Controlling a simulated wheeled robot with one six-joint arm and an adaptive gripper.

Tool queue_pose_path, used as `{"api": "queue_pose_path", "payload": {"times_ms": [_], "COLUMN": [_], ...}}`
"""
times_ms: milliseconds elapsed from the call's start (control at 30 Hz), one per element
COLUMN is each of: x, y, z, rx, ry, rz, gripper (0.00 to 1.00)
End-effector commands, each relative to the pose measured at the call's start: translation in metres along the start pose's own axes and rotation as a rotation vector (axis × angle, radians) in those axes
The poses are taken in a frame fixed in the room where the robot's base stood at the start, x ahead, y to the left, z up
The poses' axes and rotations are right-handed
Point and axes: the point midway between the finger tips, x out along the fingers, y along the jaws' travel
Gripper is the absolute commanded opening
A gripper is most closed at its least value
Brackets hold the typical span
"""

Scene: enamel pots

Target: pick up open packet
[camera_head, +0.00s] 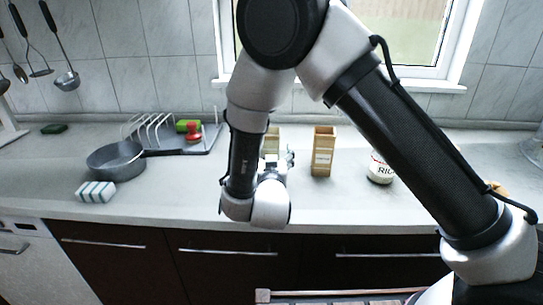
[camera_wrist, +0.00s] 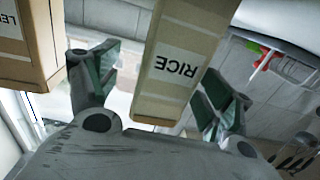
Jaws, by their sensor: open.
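A tan packet labelled RICE (camera_wrist: 180,65) stands between the spread fingers of my gripper (camera_wrist: 160,82) in the wrist view, with a gap on both sides. In the head view this packet (camera_head: 271,140) is mostly hidden behind my arm, and my gripper (camera_head: 284,160) is just in front of it. A second tan packet (camera_head: 323,150) stands upright to its right on the counter. It also shows at the left in the wrist view (camera_wrist: 25,50), with its label cut off.
A white jar marked RIC (camera_head: 380,169) stands right of the packets. A dark pan (camera_head: 116,161), a striped sponge (camera_head: 95,191) and a dish rack (camera_head: 163,130) with green and red items are at left. The counter (camera_head: 180,190) between pan and gripper is clear.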

Motion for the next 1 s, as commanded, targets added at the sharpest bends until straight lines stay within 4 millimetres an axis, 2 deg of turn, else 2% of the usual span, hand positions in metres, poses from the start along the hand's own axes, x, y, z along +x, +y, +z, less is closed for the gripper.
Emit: {"api": "queue_pose_path", "payload": {"times_ms": [100,200,467,700,800,1000], "x": [0.019,0.028,0.03,0.03,0.03,0.03], "y": [-0.002,-0.002,-0.002,-0.002,-0.002,-0.002], "z": [0.001,0.001,0.001,0.001,0.001,0.0], "rx": [0.002,0.001,0.0,0.0,0.001,0.001], "ry": [0.0,0.0,0.0,0.0,0.001,0.001], "rz": [0.002,0.002,0.0,0.0,0.0,0.0], "gripper": [0.8,0.8,0.79,0.35,0.2,0.19]}}
